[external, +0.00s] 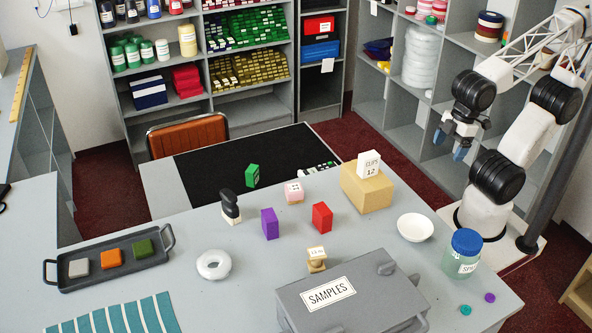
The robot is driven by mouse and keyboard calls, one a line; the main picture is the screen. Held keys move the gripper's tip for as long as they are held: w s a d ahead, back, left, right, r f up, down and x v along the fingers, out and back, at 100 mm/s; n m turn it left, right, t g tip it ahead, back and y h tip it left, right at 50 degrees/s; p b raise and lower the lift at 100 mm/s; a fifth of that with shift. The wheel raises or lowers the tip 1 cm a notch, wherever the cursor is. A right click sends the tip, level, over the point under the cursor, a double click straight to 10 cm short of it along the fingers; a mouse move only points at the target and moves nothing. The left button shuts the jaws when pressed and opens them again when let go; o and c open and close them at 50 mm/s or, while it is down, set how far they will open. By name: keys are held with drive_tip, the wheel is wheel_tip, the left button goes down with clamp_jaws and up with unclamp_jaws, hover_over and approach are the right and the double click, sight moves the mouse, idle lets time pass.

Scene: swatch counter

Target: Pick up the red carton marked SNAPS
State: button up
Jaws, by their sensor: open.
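A small red carton (322,217) stands upright on the grey counter, right of the purple carton (270,223). No marking can be read on its visible faces. My gripper (450,144) hangs at the upper right with blue fingertips spread apart and nothing between them. It is well away from the red carton, above and to its right in the picture.
A tan box (366,188) with a white block (369,165) on top stands right of the red carton. A white bowl (415,227), a blue-lidded jar (463,252) and a grey SAMPLES case (385,307) are nearer. A pink-and-white block (294,192) and wooden stamp (316,260) are close by.

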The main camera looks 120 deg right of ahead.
idle(0.4)
drive_tip(key=shift+c, duration=1)
drive_tip(key=w+f+n+h, duration=0.1)
drive_tip(key=w+n+h, duration=0.5)
drive_tip(key=w, duration=1.2)
drive_tip(key=w+a+f+n+h, duration=0.1)
drive_tip(key=w+n+h, duration=0.5)
drive_tip(key=w+n, duration=0.6)
drive_tip(key=w, duration=0.7)
drive_tip(key=shift+a+f+t, duration=0.3)
drive_tip(key=shift+f+t, duration=0.05)
drive_tip(key=shift+t, duration=0.05)
